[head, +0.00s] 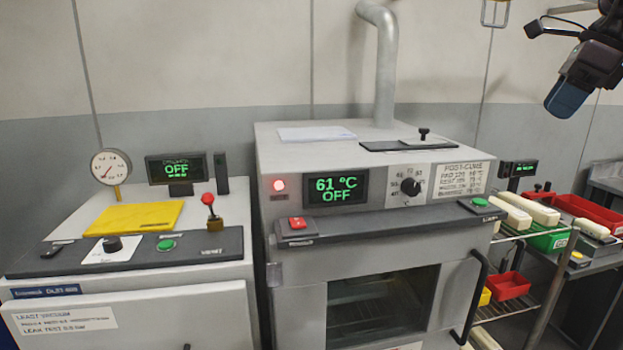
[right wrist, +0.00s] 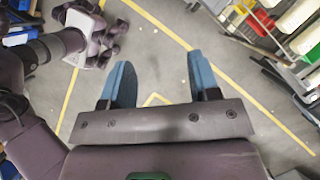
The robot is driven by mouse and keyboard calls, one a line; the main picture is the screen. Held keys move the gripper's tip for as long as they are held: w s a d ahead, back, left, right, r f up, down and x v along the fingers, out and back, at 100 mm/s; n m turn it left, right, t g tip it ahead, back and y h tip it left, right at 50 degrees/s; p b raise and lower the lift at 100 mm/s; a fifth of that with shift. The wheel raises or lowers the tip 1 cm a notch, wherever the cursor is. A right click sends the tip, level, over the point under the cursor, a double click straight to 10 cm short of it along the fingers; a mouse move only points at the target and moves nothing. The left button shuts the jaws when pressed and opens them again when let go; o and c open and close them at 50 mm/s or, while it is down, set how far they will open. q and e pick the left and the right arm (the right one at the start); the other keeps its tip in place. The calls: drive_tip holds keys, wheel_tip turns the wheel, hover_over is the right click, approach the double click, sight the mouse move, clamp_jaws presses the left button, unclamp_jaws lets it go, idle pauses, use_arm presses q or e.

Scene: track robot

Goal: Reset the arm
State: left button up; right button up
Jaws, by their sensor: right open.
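My right gripper (right wrist: 164,88) shows in the right wrist view with its two blue fingers spread apart and nothing between them. It hangs above the open floor (right wrist: 158,62). In the head view the right gripper (head: 567,98) is raised at the upper right, well apart from the machines and the shelf. My left gripper is not seen in the head view.
A post-cure oven (head: 287,325) reading 61 °C OFF stands in the middle, its door shut. A vacuum machine (head: 190,312) with gauge and red-knobbed lever stands left. A rack (head: 560,270) with bins stands right. Yellow lines mark the floor.

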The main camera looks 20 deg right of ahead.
drive_tip(key=w+a+f+m+t+y, duration=0.1)
drive_tip(key=a+f+m+t+y, duration=0.3)
drive_tip(key=f, duration=0.9)
drive_tip(key=w+a+f+m+t+y, duration=0.1)
drive_tip(key=a+f+m+t+y, duration=0.15)
drive_tip(key=f+m, duration=0.65)
drive_tip(key=w+a+f+m+t+y, duration=0.2)
drive_tip(key=a+f+t, duration=0.1)
drive_tip(key=f, duration=1.3)
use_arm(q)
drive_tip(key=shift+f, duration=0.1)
use_arm(e)
drive_tip(key=s+a+f+m+h, duration=0.3)
drive_tip(key=s+a+f+m, duration=0.2)
drive_tip(key=f+m, duration=0.3)
drive_tip(key=s+a+f+m+g+h, duration=0.1)
drive_tip(key=s+a+f+m+h, duration=0.3)
drive_tip(key=f+m, duration=0.5)
drive_tip(key=s+a+f+m+h, duration=0.4)
drive_tip(key=s+a+f+m, duration=0.4)
drive_tip(key=a+m, duration=0.1)
drive_tip(key=shift+s+a+f+m, duration=0.2)
drive_tip(key=shift+a+m, duration=0.1)
drive_tip(key=shift+m, duration=0.5)
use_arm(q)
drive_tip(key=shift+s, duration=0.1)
use_arm(e)
drive_tip(key=shift+g+h, duration=0.25)
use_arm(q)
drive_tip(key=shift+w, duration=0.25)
